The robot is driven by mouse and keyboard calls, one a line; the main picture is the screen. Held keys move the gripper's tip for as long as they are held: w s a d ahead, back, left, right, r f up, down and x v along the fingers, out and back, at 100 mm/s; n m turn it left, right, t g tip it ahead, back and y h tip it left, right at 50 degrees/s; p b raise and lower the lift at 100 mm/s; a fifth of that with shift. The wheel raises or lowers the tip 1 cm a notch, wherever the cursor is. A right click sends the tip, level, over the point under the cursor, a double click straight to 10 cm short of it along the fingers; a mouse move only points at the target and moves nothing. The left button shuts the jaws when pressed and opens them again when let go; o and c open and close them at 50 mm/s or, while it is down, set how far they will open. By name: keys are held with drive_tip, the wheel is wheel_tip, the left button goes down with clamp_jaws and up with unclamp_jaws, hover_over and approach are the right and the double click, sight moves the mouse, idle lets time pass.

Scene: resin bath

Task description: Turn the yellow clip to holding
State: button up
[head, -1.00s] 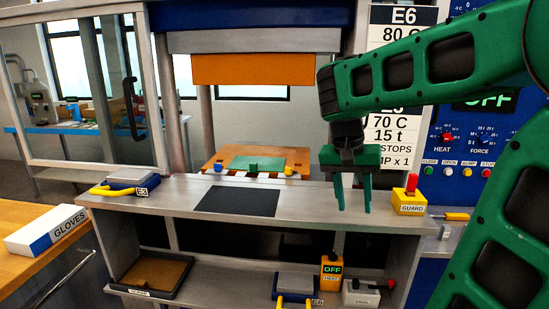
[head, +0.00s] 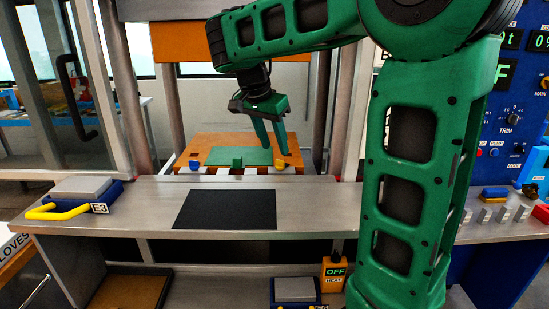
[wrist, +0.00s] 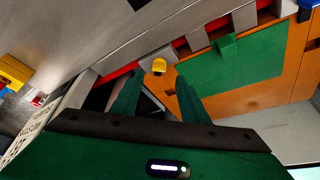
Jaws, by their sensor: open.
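The yellow clip (head: 307,160) is a small yellow piece at the front right corner of the orange plate (head: 215,143), which carries a green sheet. In the wrist view the yellow clip (wrist: 159,66) shows just beyond the gap between my fingertips. My gripper (head: 273,148) is open and empty, its fingers pointing down over the right part of the plate. In the wrist view my gripper (wrist: 157,80) shows both green fingers apart, not visibly touching the clip. The marking of the clip's positions is too small to read.
A blue clip (head: 194,164) and a green block (head: 237,162) sit along the plate's front edge. Press columns flank the plate. In front lies a grey bench with a black mat (head: 225,209) and a yellow-handled E3 block (head: 82,190). A yellow guard box (wrist: 15,72) shows in the wrist view.

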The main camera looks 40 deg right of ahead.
sight(278, 166)
drive_tip(key=x, duration=0.5)
drive_tip(key=shift+d+f, duration=0.15)
drive_tip(key=shift+f, duration=0.2)
clamp_jaws()
